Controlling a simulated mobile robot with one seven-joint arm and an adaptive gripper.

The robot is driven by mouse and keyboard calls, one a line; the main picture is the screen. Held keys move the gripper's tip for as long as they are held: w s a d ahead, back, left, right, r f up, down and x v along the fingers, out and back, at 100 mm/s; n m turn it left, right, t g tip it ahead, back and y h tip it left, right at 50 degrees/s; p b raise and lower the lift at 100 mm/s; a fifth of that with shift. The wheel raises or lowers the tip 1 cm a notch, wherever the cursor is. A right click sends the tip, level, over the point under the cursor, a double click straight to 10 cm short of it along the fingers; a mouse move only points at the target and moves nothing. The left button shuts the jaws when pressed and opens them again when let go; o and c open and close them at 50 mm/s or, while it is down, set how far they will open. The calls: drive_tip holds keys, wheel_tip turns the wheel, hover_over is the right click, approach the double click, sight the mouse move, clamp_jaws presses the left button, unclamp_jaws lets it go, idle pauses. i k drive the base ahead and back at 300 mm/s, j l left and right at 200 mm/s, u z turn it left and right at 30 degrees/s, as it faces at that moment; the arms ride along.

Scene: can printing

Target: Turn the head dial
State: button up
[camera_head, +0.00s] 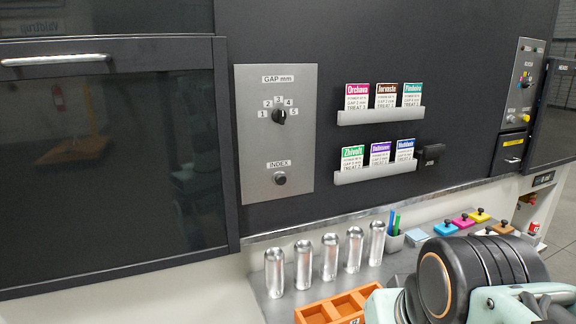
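No label on the panel reads "head". My arm shows at the lower right, well away from the dial. My gripper's fingertips are not visible.
Several silver cans (329,257) stand in a row on the ledge below. An orange divided tray (317,315) is in front. Card racks (350,117) hang right of the panel. Coloured pads (462,221) lie at right. A dark glass door (90,170) fills the left.

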sight(527, 84)
drive_tip(key=z, duration=1.25)
drive_tip(key=i+l, duration=0.4)
drive_tip(key=i, duration=0.15)
drive_tip(key=i+l, duration=0.4)
drive_tip(key=i, duration=0.15)
drive_tip(key=i+l, duration=0.4)
drive_tip(key=i, duration=0.15)
drive_tip(key=i+l, duration=0.4)
drive_tip(key=i+l+z, duration=0.05)
drive_tip(key=i, duration=0.05)
